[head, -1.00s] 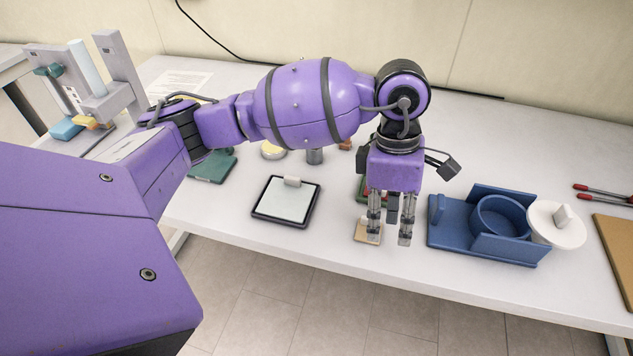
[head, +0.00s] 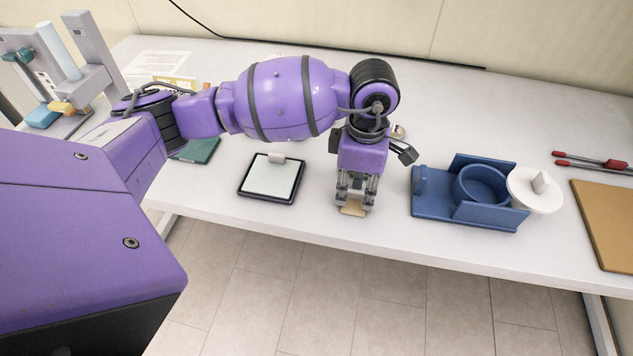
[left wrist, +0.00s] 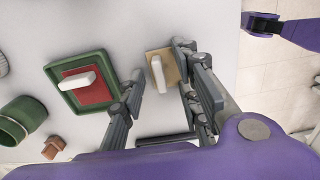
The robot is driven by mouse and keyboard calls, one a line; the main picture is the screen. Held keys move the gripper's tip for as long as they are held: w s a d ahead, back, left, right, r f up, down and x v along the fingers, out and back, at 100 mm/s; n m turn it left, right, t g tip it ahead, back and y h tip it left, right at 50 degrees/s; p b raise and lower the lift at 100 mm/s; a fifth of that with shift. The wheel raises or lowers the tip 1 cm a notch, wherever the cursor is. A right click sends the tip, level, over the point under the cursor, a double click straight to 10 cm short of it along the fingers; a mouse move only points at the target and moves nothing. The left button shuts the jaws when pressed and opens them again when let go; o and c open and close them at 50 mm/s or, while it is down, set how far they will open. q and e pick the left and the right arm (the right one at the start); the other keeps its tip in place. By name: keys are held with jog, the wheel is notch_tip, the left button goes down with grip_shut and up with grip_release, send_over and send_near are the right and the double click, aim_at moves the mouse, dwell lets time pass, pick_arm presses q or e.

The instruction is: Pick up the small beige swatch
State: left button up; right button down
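The small beige swatch (head: 353,210) lies flat near the front edge of the white table. In the left wrist view the swatch (left wrist: 153,59) carries a white upright grip tab (left wrist: 158,74). My left gripper (head: 355,205) points down over the swatch and hides most of it in the head view. In the left wrist view its two fingers (left wrist: 163,84) stand apart, one on each side of the tab, with a visible gap to it. The gripper is open and holds nothing. My right gripper does not show clearly in any view.
A green tray (left wrist: 55,76) with a red swatch sits close by. A black-framed tray (head: 243,189) lies left of my gripper, and a blue fixture (head: 432,206) with a white lid (head: 528,200) stands to the right. A brown board (head: 605,225) is at far right.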

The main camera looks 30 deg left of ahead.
pick_arm(q)
jog(key=shift+w+r, duration=0.1)
jog(key=shift+c, duration=0.2)
grip_shut()
jog(key=shift+r, duration=0.1)
